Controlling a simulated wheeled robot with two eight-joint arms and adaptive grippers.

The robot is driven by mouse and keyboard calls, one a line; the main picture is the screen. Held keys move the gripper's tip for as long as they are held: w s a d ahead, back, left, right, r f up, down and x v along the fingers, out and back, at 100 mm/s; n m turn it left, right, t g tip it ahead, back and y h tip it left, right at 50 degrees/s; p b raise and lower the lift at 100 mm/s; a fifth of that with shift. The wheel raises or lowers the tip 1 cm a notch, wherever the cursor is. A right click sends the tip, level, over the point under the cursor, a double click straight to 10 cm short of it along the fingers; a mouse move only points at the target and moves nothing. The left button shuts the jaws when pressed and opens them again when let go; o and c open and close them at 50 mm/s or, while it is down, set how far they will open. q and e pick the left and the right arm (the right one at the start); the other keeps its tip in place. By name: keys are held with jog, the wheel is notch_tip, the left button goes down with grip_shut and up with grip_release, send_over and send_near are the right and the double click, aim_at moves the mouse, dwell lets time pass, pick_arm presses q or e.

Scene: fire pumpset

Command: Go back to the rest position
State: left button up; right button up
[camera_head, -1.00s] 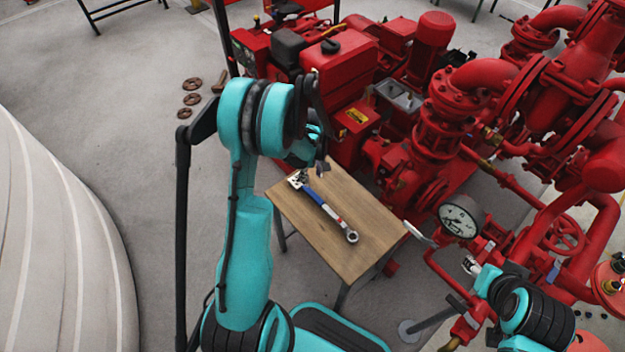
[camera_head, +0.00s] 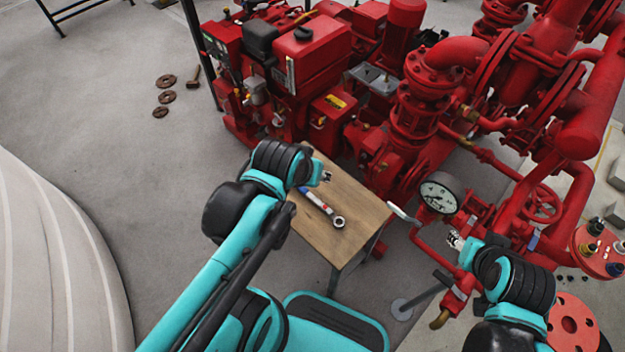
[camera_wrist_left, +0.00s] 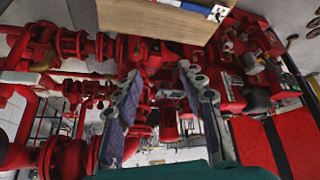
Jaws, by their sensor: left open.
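My left gripper (camera_head: 326,177) is over the table near the wrench's upper end, partly hidden by my wrist. In the left wrist view, its two fingers (camera_wrist_left: 160,105) stand apart with nothing between them.
The red pumpset (camera_head: 420,95) with pipes and a pressure gauge (camera_head: 440,193) fills the right and back. Several rusty round parts (camera_head: 165,96) lie on the floor at left. A pale curved striped surface (camera_head: 50,260) stands at lower left. Floor between them is clear.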

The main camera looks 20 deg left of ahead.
pick_arm(q)
jog(key=shift+s+d+m+t, duration=0.25)
jog(key=shift+s+m, duration=0.15)
jog(key=shift+s, duration=0.1)
jog(key=shift+s+d+m+t, duration=0.15)
jog(key=shift+s+d+m, duration=0.1)
jog(key=shift+s+m, duration=0.2)
jog(key=shift+c, duration=0.2)
dwell(0.7)
